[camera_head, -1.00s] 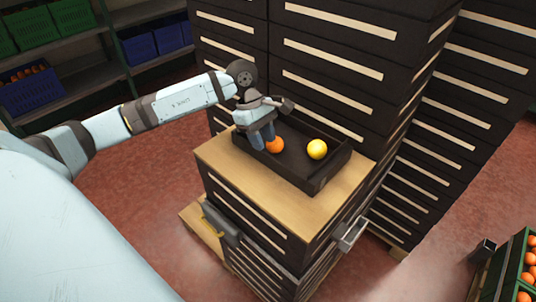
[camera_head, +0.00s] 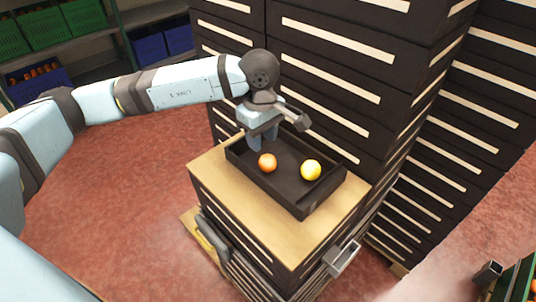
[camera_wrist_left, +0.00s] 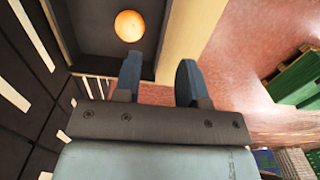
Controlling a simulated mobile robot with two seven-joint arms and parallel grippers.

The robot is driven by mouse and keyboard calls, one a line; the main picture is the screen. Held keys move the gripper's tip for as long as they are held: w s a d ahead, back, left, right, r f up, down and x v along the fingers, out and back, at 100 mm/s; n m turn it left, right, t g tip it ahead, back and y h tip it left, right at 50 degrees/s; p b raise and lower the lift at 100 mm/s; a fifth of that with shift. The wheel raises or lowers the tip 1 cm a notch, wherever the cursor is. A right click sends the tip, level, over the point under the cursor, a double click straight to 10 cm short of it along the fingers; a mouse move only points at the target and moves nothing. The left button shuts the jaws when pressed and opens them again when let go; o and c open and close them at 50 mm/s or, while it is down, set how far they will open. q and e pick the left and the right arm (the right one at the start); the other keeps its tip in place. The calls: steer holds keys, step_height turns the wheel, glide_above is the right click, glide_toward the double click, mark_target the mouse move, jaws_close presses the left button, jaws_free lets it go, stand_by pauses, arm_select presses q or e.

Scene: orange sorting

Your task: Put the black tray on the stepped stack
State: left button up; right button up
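The black tray (camera_head: 318,200) is an open, shallow box resting level on a wooden top (camera_head: 207,175). It holds an orange fruit (camera_head: 267,162) and a yellow fruit (camera_head: 311,169). Dark stacked units with pale strips (camera_head: 330,85) rise behind it in steps; I cannot tell which part is the named stack. My left gripper (camera_head: 262,143) is above the tray's far left part, behind the orange. In the left wrist view its two blue fingers (camera_wrist_left: 158,85) are apart with nothing gripped. The tray's edge (camera_wrist_left: 158,40) and the orange lie beyond them.
A green crate (camera_head: 518,280) stands at lower right. Shelves with green and blue crates (camera_head: 150,47) line the back left. Red floor (camera_head: 120,190) is clear at left.

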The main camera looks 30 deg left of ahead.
arm_select(q)
steer(key=p, duration=0.1)
glide_above(260, 176)
steer(key=f, duration=0.7)
steer(key=shift+w+d+f, duration=0.1)
steer(key=shift+w+f, duration=0.1)
steer(key=shift+w, duration=0.1)
steer(key=shift+f, duration=0.9)
steer(key=f, duration=0.1)
steer(key=f+p, duration=0.1)
steer(key=f, duration=0.2)
steer(key=shift+s+f, duration=0.15)
steer(key=shift+s, duration=0.15)
steer(key=shift+f, duration=0.1)
arm_select(e)
steer(key=shift+s+a+r, duration=0.15)
steer(key=shift+s+r, duration=0.1)
steer(key=shift+r, duration=0.25)
steer(key=shift+s+a+r, duration=0.1)
steer(key=shift+s+r, duration=0.15)
steer(key=shift+r, duration=0.25)
arm_select(q)
jaws_close()
arm_select(e)
steer(key=shift+f, duration=0.1)
